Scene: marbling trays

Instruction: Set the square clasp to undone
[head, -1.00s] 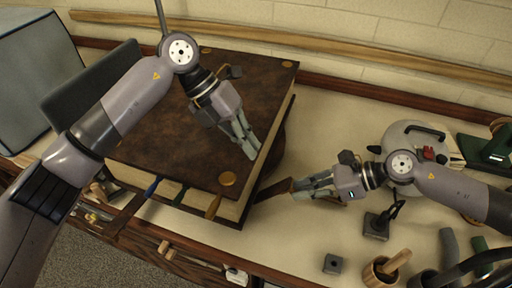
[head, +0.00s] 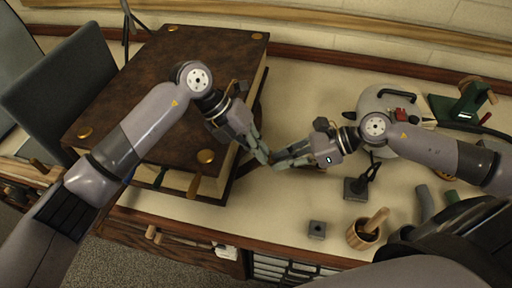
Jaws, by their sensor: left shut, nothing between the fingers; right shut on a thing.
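A large brown book (head: 165,95) with round brass corner bosses lies on the bench. I cannot make out the square clasp; the grippers cover the area at the book's right side. A dark strap (head: 243,167) sticks out from that side, low down. My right gripper (head: 275,162) is shut at the strap's outer end, apparently on it, though its fingers hide the hold. My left gripper (head: 264,157) is shut and empty, its fingertips just beside the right fingertips, off the book's right edge.
A grey rounded case (head: 385,103) with a black handle stands to the right. The bench is clear behind the grippers.

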